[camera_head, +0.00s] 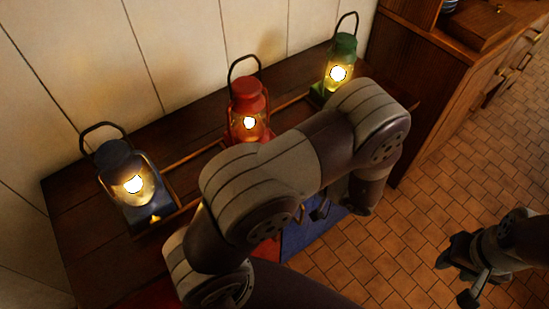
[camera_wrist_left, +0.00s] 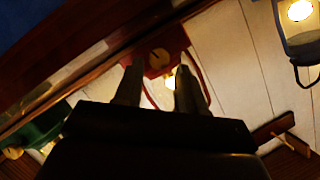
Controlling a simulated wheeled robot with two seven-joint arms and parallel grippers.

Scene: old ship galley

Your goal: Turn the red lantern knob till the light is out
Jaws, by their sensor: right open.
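The red lantern (camera_head: 247,103) stands in the middle of a wooden shelf, its light glowing; my left arm hides its lower front in the head view. In the left wrist view its red base (camera_wrist_left: 172,43) carries a brass knob (camera_wrist_left: 158,58). My left gripper (camera_wrist_left: 158,86) has its two fingers apart, with the knob between and beyond their tips in the picture. I see no finger contact with the knob. My right gripper (camera_head: 462,275) is open and empty over the tiled floor at the lower right.
A lit dark blue lantern (camera_head: 118,160) stands to the left of the red one, a lit green lantern (camera_head: 345,47) to the right. A wooden cabinet (camera_head: 420,75) is at the right. The panelled wall (camera_head: 180,45) rises close behind the lanterns. The tiled floor (camera_head: 400,240) is open.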

